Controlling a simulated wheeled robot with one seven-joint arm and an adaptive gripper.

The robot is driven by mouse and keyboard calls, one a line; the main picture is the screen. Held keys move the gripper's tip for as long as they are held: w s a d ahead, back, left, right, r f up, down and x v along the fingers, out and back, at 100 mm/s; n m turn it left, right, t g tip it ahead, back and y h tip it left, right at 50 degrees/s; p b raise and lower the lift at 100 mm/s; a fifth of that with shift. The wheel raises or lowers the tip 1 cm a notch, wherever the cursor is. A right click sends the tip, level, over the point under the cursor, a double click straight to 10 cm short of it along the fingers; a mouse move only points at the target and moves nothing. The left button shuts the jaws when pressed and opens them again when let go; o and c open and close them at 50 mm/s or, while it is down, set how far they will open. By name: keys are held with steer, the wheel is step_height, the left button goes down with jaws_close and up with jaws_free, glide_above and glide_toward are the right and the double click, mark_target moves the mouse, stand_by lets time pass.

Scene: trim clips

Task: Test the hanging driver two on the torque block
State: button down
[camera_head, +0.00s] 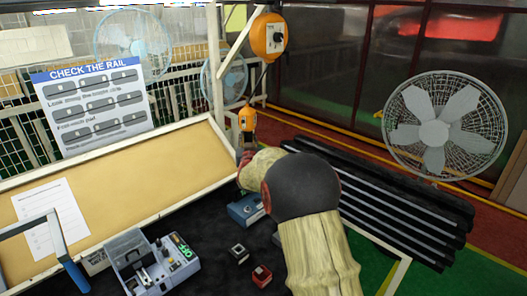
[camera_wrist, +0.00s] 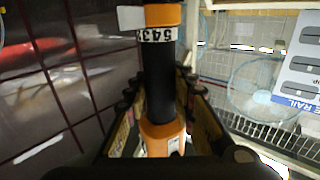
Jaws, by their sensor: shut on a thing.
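The hanging driver (camera_head: 248,118), orange and black, hangs below an orange reel (camera_head: 267,37) on a cord. In the wrist view the driver (camera_wrist: 160,80) stands upright between the fingers, with a black grip and a white label with printed digits near its top. My gripper (camera_wrist: 158,108) is shut around its black lower part. In the head view my forearm and wrist hide most of the gripper. A blue block-like box (camera_head: 246,209) sits on the dark bench below the gripper. A grey device with a green display (camera_head: 150,262) sits nearer. I cannot tell which is the torque block.
A small black block (camera_head: 238,253) and a red one (camera_head: 262,276) lie on the bench. Dark rails (camera_head: 400,205) lie at the right. A sign (camera_head: 92,100) stands behind the tan board (camera_head: 130,180).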

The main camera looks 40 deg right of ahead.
steer(key=w+f+b, duration=0.1)
steer(key=f+b, duration=0.7)
steer(key=f, duration=0.2)
steer(key=w+f+b, duration=0.2)
steer(key=f+b, duration=0.7)
steer(key=f, duration=0.2)
steer(key=shift+w+d+b, duration=0.25)
steer(key=shift+d+b, duration=0.05)
steer(key=shift+d, duration=0.05)
steer(key=shift+f+b, duration=0.4)
steer(key=shift+f, duration=0.05)
stand_by(0.8)
steer(key=shift+s+a+f, duration=0.1)
steer(key=shift+f, duration=0.55)
stand_by(0.7)
steer(key=shift+r, duration=0.1)
step_height(320, 180, up, 7)
steer(key=p, duration=0.1)
steer(key=shift+p, duration=0.4)
stand_by(0.4)
stand_by(0.8)
